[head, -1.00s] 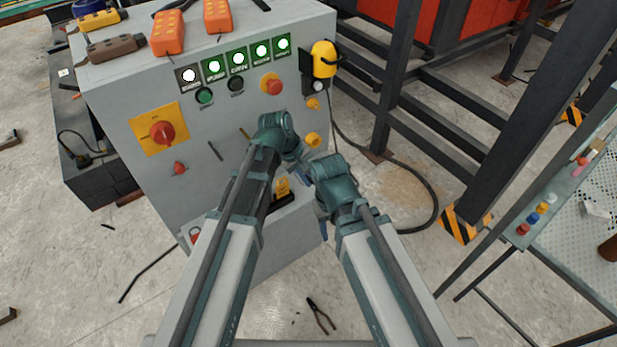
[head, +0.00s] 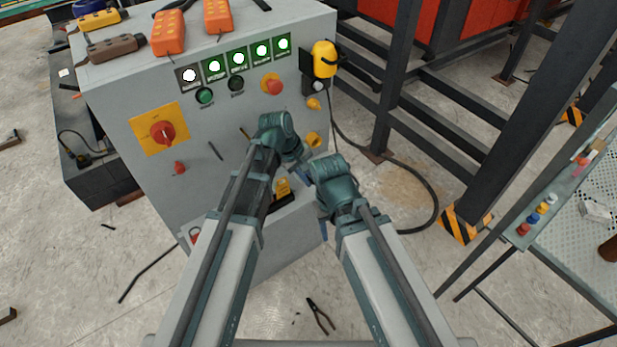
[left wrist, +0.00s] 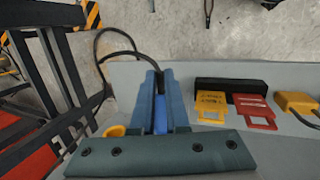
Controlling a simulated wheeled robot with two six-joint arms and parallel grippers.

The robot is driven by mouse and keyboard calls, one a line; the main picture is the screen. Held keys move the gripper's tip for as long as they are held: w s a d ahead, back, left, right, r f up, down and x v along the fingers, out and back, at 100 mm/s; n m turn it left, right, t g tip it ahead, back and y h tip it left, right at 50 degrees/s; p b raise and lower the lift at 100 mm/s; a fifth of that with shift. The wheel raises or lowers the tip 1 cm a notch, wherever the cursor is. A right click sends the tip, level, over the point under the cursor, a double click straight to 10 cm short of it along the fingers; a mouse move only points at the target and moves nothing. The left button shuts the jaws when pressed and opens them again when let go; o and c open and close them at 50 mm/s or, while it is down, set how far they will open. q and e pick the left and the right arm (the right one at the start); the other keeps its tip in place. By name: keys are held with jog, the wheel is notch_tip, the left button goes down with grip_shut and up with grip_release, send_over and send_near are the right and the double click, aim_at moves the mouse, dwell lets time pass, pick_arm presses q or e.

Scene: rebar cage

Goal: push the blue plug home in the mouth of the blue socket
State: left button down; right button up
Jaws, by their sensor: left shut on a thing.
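My left gripper (left wrist: 159,84) is shut on the blue plug (left wrist: 160,117). In the left wrist view the plug shows as a blue strip between the two fingers, with a dark cable running up and left from it. In the head view my left wrist hangs close in front of the grey cabinet's face, and its own links hide most of the gripper. I cannot make out the blue socket or its mouth, so I cannot tell how far the plug is from it. My right wrist is low beside the left one; its gripper is hidden.
The grey cabinet (head: 215,195) carries a red rotary switch (head: 162,132), lamps and yellow fittings (head: 313,139). Yellow (left wrist: 211,105) and red (left wrist: 255,110) tags hang at a black rail. Dark steel posts (head: 392,75) stand right. Pliers (head: 320,316) lie on the floor.

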pick_arm(q)
jog(key=shift+w+a, duration=0.6)
jog(key=shift+w, duration=0.2)
jog(key=shift+w+a, duration=0.55)
jog(key=shift+w, duration=0.25)
dwell(0.3)
jog(key=c, duration=0.8)
grip_release()
jog(key=shift+c, duration=0.2)
jog(key=shift+r, duration=0.1)
jog(key=p+v, duration=1.3)
jog(key=shift+s+a+r, duration=0.15)
jog(key=shift+a+r, duration=0.1)
jog(key=shift+r, duration=0.05)
